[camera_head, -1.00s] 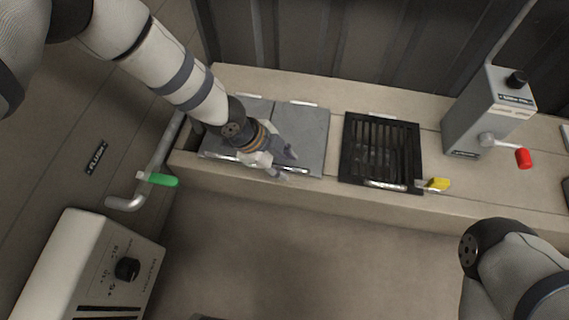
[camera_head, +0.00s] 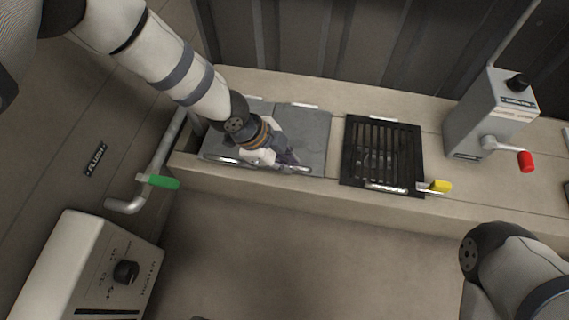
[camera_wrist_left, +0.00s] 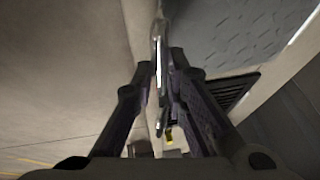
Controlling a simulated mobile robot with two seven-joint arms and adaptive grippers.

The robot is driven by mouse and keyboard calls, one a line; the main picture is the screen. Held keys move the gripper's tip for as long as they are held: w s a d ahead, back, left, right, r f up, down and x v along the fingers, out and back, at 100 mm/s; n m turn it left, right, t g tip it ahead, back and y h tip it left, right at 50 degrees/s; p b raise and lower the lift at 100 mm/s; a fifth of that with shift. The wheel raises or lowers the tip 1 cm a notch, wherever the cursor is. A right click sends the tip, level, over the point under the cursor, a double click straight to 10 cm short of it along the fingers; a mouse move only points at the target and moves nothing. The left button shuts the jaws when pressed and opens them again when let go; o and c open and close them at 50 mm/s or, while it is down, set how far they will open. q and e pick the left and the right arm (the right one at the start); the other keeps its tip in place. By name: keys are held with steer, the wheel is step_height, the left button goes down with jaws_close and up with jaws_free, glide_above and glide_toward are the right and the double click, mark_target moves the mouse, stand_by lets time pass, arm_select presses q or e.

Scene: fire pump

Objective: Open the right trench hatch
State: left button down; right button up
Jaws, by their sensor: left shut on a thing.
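The right trench hatch (camera_head: 312,135) is a grey plate lying flat in the beige ledge, with a bright metal handle (camera_head: 303,170) along its front edge. My left gripper (camera_head: 290,164) is at that front edge, shut on the handle. In the left wrist view the fingers of my left gripper (camera_wrist_left: 161,62) close around the shiny handle bar (camera_wrist_left: 159,40), beside the textured hatch plate (camera_wrist_left: 225,30). The left hatch (camera_head: 222,145) is partly hidden by my left arm. My right gripper is out of view.
A black grate (camera_head: 384,152) and a yellow-handled valve (camera_head: 440,186) lie to the right. A grey box (camera_head: 488,115) with a red-knobbed lever (camera_head: 525,161) stands farther right. A green-handled pipe valve (camera_head: 162,182) is at the left. The floor in front is clear.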

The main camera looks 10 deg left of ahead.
arm_select(q)
steer(key=w+r+b, duration=0.1)
steer(key=w+r, duration=0.7)
steer(key=r, duration=0.3)
steer(key=shift+r, duration=0.25)
steer(key=shift+a, duration=0.15)
